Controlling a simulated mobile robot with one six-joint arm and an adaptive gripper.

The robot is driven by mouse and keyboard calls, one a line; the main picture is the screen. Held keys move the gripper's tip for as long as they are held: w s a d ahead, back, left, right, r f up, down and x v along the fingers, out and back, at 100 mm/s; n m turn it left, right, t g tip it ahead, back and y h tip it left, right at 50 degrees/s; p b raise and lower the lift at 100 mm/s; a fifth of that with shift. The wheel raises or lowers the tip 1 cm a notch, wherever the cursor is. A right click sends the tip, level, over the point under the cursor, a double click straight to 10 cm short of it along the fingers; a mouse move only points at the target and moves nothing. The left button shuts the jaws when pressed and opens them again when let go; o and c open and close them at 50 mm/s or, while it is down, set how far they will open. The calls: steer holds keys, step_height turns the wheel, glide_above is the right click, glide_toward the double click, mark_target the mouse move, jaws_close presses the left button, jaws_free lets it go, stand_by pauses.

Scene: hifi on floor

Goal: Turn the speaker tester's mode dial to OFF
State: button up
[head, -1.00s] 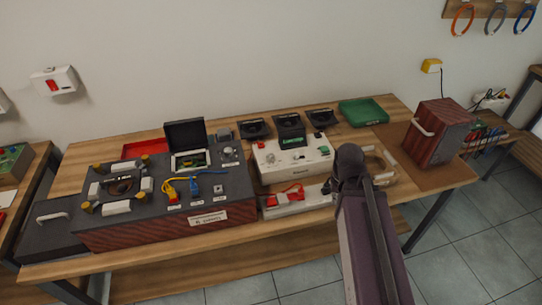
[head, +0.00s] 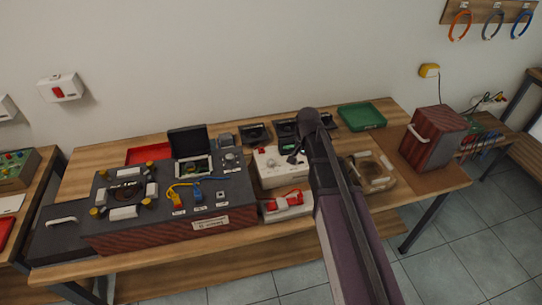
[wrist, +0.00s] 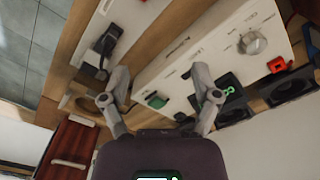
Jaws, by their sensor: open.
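The white speaker tester (head: 268,178) stands on the bench, partly hidden behind my arm in the head view. In the wrist view its white panel (wrist: 215,45) runs diagonally. A round grey dial (wrist: 252,43) sits on it near the upper right, with a red part (wrist: 277,64) close by and a green part (wrist: 155,100) toward the other end. The dial's markings are too small to read. My gripper (wrist: 160,76) is open with nothing between its fingers. It is over the tester, apart from the dial; in the head view the gripper (head: 296,154) is dark and small.
Black speaker units (head: 255,133) stand behind the tester. A large dark test case (head: 150,215) is to its left, with a red tray (head: 148,154) behind. A green tray (head: 361,117) and a red-brown box (head: 434,138) are at right.

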mark_target(271, 161)
steer(key=w+a+r+m+p, duration=0.3)
steer(key=w+a+r+m, duration=0.1)
steer(key=w+a, duration=0.5)
steer(key=a, duration=0.2)
steer(key=shift+w+a+m, duration=0.3)
steer(key=shift+w+a, duration=0.05)
step_height(271, 161, down, 14)
steer(key=b, duration=1.3)
steer(key=shift+r, duration=0.2)
jaws_close()
